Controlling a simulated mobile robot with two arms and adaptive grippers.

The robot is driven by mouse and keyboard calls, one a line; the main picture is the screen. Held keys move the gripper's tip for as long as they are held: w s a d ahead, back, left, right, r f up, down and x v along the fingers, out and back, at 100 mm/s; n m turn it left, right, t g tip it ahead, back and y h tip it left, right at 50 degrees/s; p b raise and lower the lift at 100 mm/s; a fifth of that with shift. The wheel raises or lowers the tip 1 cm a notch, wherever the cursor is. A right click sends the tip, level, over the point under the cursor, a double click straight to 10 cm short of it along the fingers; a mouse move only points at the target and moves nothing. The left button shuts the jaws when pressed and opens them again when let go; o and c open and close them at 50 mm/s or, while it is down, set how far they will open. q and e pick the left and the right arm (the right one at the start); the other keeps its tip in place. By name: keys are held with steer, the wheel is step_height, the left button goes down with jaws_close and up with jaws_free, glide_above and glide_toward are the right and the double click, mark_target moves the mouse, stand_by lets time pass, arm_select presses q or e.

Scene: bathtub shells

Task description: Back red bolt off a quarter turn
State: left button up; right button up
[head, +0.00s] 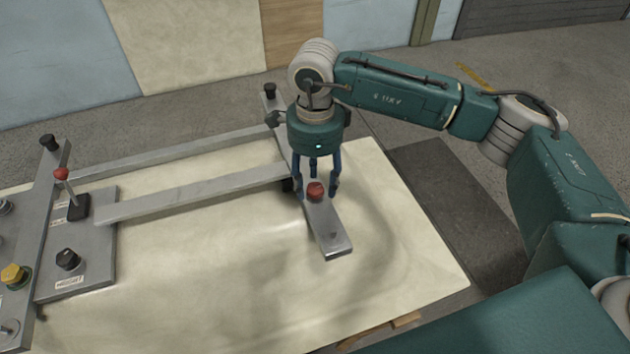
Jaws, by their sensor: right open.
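The red bolt (316,191) stands on a grey metal bar (331,236) at the right end of the fixture. My right gripper (317,190) points down over it, with blue fingers spread around the bolt head. The fingers are open, and a gap shows between them and the bolt in the head view. I cannot tell how far the fingertips reach below the bolt's top. My left gripper is not in the head view.
Two grey rails (200,193) run left to a panel with a red-tipped lever (61,174), a black knob (67,259) and a yellow knob (13,275). A black knob (270,90) stands behind my gripper. The pale shell surface (230,270) is clear in front.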

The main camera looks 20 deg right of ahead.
mark_target(315, 188)
step_height(315, 188, up, 12)
steer(key=shift+f, duration=0.2)
stand_by(0.5)
